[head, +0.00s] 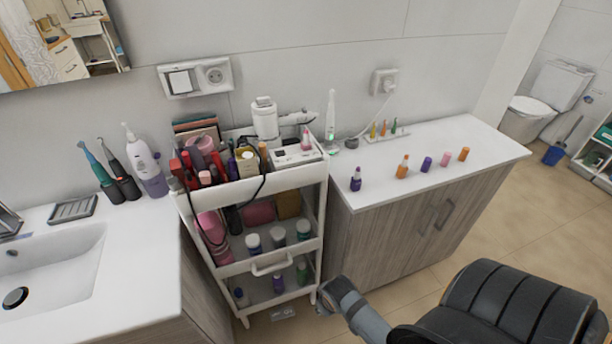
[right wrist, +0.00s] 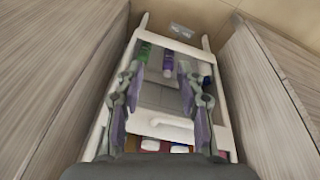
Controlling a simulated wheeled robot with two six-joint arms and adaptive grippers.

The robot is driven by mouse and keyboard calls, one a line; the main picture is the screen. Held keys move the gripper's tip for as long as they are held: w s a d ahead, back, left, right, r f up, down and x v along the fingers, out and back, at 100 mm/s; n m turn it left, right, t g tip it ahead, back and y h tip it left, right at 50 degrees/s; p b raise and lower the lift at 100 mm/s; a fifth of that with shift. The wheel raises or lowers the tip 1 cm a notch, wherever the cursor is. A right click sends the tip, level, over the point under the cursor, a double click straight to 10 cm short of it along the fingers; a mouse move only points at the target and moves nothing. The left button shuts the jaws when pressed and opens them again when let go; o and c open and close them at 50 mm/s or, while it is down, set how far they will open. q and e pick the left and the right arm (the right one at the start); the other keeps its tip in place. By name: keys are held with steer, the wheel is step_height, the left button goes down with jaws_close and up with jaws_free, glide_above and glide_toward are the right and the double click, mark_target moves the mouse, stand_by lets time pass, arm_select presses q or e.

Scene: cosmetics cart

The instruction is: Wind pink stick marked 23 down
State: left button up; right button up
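Two small pink sticks show in the head view. One pink stick (head: 445,159) stands upright on the right counter, between a purple and an orange item. Another pink item (head: 305,139) stands on a white box on top of the cart. No number is readable on either. My right gripper (head: 331,292) is low, beside the cart's lower right front, well below the counter top. In the right wrist view the right gripper (right wrist: 160,75) has its fingers apart with nothing between them, facing the cart. My left gripper is out of view.
The white cart (head: 272,264) stands between the sink counter (head: 120,260) and the right counter (head: 490,140). Its shelves hold several bottles and jars. Purple (head: 426,164) and orange (head: 402,168) items stand along the right counter's front. The counter's right end is clear.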

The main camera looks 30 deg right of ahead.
step_height(320, 180, up, 14)
steer(key=d+p, duration=0.1)
steer(key=p, duration=0.2)
steer(key=m+t+h+p, duration=0.1)
steer(key=m+t+h, duration=0.1)
steer(key=t, duration=1.3)
glide_toward(308, 137)
steer(key=shift+m, duration=0.3)
steer(key=w, duration=0.1)
steer(key=w+b, duration=0.1)
steer(key=w, duration=0.1)
steer(key=w+b, duration=0.1)
steer(key=w, duration=0.1)
steer(key=shift+d+f, duration=0.2)
steer(key=shift+d, duration=0.2)
steer(key=w, duration=0.3)
steer(key=w+p, duration=0.1)
steer(key=w, duration=0.1)
steer(key=shift+d+r, duration=0.25)
steer(key=shift+d, duration=0.1)
steer(key=shift+w+f, duration=0.1)
steer(key=shift+w, duration=0.35)
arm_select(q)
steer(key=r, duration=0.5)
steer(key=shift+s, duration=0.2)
